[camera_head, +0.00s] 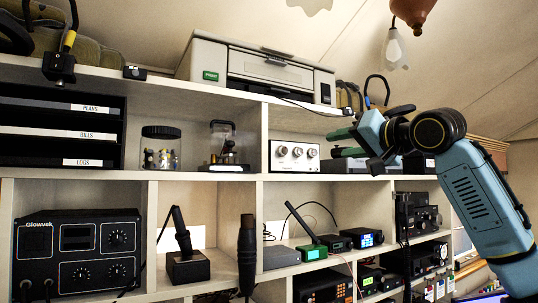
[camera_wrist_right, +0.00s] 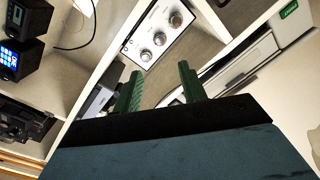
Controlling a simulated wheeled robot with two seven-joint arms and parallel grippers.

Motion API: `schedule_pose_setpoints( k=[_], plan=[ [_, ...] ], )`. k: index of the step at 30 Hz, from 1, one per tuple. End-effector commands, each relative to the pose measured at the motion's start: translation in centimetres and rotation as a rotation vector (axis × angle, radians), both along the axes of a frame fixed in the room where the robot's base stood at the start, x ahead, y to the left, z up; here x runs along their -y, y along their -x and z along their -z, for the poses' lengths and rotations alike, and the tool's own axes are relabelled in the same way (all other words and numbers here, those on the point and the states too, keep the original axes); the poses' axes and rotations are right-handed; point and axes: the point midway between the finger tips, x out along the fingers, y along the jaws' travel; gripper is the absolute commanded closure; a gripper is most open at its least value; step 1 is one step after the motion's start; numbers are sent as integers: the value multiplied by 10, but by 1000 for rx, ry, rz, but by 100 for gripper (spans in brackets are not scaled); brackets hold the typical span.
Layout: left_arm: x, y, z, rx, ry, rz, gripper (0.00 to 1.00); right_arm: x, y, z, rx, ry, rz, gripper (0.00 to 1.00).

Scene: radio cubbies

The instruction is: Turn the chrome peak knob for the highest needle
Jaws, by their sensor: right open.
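A white box with three chrome knobs (camera_head: 294,156) stands in the upper middle cubby. Its front with the knobs also shows at the top of the right wrist view (camera_wrist_right: 160,39). Which knob is the peak knob cannot be read. My right gripper (camera_head: 343,143) is open and empty, to the right of the box in the head view, its green fingers apart from the knobs. The fingers also show in the right wrist view (camera_wrist_right: 160,90). A dark radio marked Glowvek (camera_head: 78,252) has a small meter window (camera_head: 77,237); its needle is too small to read. My left gripper is out of view.
A printer (camera_head: 262,68) sits on the top shelf. A glass jar (camera_head: 160,148) and a telegraph key (camera_head: 226,150) stand left of the knob box. Microphones and small radios fill the lower cubbies. Shelf dividers (camera_head: 264,140) edge the cubbies.

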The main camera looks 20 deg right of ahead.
Motion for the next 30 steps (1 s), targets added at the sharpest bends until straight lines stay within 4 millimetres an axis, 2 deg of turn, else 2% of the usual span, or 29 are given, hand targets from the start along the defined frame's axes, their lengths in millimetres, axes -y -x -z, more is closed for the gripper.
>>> schedule_pose_setpoints(
  k=[15,21,30],
  plan=[
    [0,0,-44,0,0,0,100,-14,-100,-3,-2,0,0,58],
    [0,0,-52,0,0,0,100,-17,-119,-1,-1,0,0,58],
    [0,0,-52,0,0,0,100,-17,-123,0,0,2,0,58]
  ],
)
